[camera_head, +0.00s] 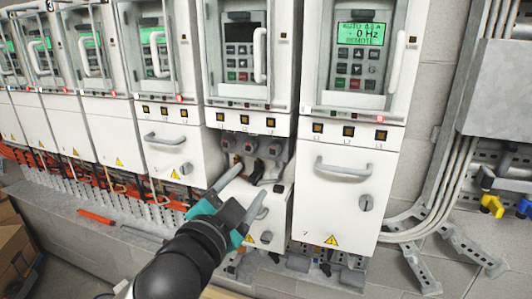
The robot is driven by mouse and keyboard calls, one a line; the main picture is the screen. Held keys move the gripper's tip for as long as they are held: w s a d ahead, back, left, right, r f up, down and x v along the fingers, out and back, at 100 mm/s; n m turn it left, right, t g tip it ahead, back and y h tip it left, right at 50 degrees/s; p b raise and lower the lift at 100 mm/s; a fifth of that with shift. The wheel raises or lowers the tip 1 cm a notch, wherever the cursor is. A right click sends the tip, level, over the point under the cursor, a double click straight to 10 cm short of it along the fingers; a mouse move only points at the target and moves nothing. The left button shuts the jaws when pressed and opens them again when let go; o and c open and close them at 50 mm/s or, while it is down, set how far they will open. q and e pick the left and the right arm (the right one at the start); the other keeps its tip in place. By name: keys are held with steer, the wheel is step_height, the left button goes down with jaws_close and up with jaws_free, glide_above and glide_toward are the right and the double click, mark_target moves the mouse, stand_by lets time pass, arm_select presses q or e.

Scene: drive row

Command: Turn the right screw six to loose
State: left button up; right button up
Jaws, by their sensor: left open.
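The drive cabinet with a dark display (240,33) stands in the middle of the row. Below it, the lower front is uncovered and shows grey round terminals in a row, with a right one (276,149) and a middle one (246,146). The screws themselves are too small to make out. A white cover (271,212) with a knob sits lower, tilted outward below the terminals. My left gripper (252,180) is open and empty, in front of this opening. Its teal body and fingers hide part of the cover and the lower opening. My right gripper is not in view.
A closed white cover (343,193) with a handle is on the right, another (180,150) on the left. Grey conduits (446,190) and metal brackets are at the far right. A red-handled tool (95,216) lies on the ledge at lower left.

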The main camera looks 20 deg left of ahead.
mark_target(274, 150)
arm_select(q)
steer(key=w+b, duration=0.4)
steer(key=w, duration=1.1)
steer(key=shift+d, duration=0.2)
stand_by(0.3)
steer(key=shift+f, duration=0.1)
jaws_close()
